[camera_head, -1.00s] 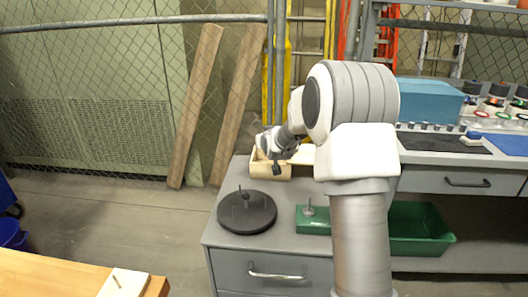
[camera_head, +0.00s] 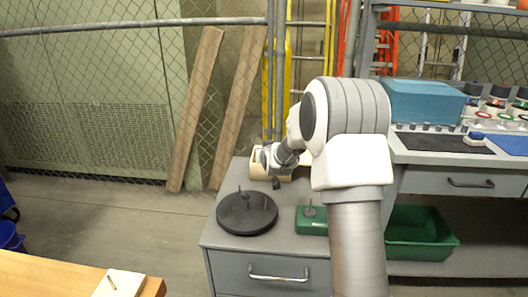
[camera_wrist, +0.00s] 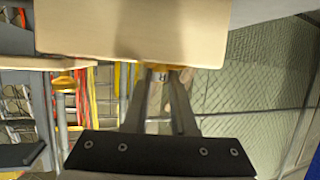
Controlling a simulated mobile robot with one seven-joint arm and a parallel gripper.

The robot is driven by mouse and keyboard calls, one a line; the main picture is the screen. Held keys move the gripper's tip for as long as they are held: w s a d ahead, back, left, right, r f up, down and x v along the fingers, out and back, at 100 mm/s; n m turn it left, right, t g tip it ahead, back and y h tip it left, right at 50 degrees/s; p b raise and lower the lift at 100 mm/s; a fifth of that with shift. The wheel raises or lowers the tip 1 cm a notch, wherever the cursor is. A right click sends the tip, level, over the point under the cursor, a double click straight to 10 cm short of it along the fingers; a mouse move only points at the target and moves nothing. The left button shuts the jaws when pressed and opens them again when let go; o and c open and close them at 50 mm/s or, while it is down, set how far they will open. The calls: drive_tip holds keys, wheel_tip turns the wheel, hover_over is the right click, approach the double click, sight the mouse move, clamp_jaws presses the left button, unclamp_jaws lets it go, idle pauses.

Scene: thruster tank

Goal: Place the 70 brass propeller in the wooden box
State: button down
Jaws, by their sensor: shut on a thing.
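The wooden box (camera_head: 257,175) is a small pale open box at the back left of the grey bench, partly hidden by my arm. My gripper (camera_head: 268,158) is at the box in the head view; its fingertips are hard to make out there. In the wrist view my gripper (camera_wrist: 162,73) is shut on a small brass-yellow piece (camera_wrist: 184,69), apparently the brass propeller, mostly hidden by the fingers and a pale wooden surface. That surface, apparently the box wall (camera_wrist: 130,30), fills the top. I cannot tell whether the propeller is inside the box or touching it.
A black round stand (camera_head: 247,213) with an upright post is on the bench in front of the box. A green tray (camera_head: 420,232) and a small peg on a green base (camera_head: 310,212) are to the right. A wooden table (camera_head: 50,280) is at the lower left.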

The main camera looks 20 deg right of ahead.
drive_tip(key=shift+f, duration=0.1)
drive_tip(key=c, duration=0.7)
unclamp_jaws()
